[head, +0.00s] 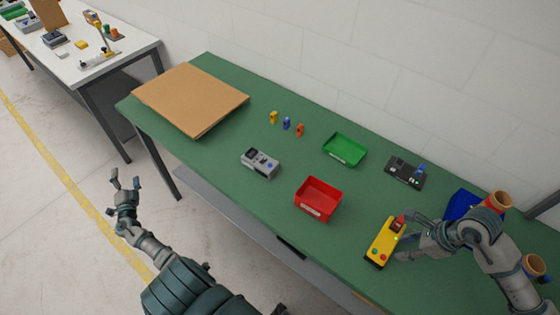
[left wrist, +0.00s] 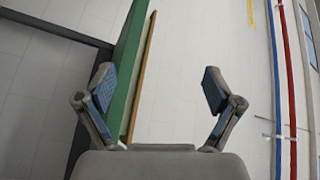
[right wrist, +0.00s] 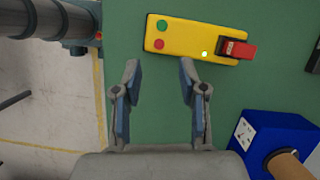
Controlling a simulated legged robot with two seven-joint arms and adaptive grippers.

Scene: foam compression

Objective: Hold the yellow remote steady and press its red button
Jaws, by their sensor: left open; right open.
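The yellow remote (head: 381,244) lies on the green table near its front edge, at the right. In the right wrist view the remote (right wrist: 182,36) has a red button (right wrist: 159,44) and a green button (right wrist: 162,25) at its left end, a small lit lamp (right wrist: 205,54), and a red switch (right wrist: 243,51) at its right end. My right gripper (head: 403,241) is open and empty beside the remote; its fingertips (right wrist: 160,72) point at the left part, apart from it in that view. My left gripper (head: 126,181) is open and empty, off the table at the left.
A red bin (head: 318,199), a green tray (head: 345,150), a grey device (head: 261,163) and a dark board (head: 405,172) stand on the table. A blue box (right wrist: 272,136) stands near my right gripper. A brown board (head: 190,98) lies at the far left.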

